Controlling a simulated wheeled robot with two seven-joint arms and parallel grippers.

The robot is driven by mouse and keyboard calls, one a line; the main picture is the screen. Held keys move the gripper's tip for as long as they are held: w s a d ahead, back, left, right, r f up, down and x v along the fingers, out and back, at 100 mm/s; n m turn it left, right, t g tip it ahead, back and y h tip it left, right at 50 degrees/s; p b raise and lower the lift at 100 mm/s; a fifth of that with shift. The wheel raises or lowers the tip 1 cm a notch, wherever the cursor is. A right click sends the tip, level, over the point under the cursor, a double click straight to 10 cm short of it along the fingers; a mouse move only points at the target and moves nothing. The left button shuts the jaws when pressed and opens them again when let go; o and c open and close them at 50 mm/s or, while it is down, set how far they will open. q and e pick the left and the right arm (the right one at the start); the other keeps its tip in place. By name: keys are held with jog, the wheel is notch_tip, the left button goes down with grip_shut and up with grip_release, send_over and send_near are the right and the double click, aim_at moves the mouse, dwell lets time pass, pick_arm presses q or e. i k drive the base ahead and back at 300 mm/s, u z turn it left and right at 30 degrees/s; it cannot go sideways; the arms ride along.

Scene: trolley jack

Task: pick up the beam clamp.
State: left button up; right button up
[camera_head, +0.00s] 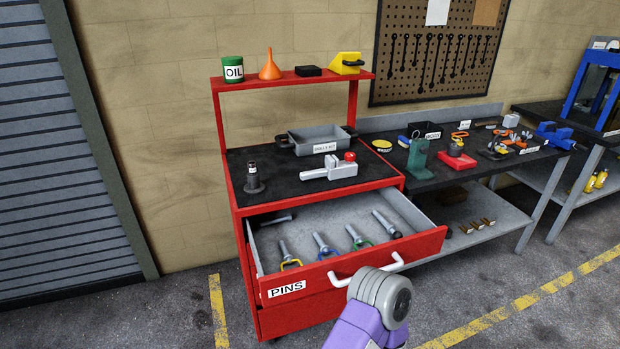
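No piece carries a readable beam clamp label. A yellow block-like piece with dark parts (346,63) sits at the right end of the red cart's upper shelf (285,83); it may be the beam clamp. A light grey metal device with a red knob (330,172) lies on the cart's black worktop (285,189), and I cannot rule it out. Neither gripper shows. Only a purple and grey link of one of my arms enters at the bottom, in front of the cart's lower right.
The cart's PINS drawer (351,264) stands open with several pins inside. A grey tray (317,139) and a black upright piece (253,178) stand on the worktop. The shelf also holds an OIL can (232,69), an orange funnel (269,66) and a black box (308,71).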

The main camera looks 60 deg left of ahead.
aim_at(345, 169)
jog(key=u, duration=1.4)
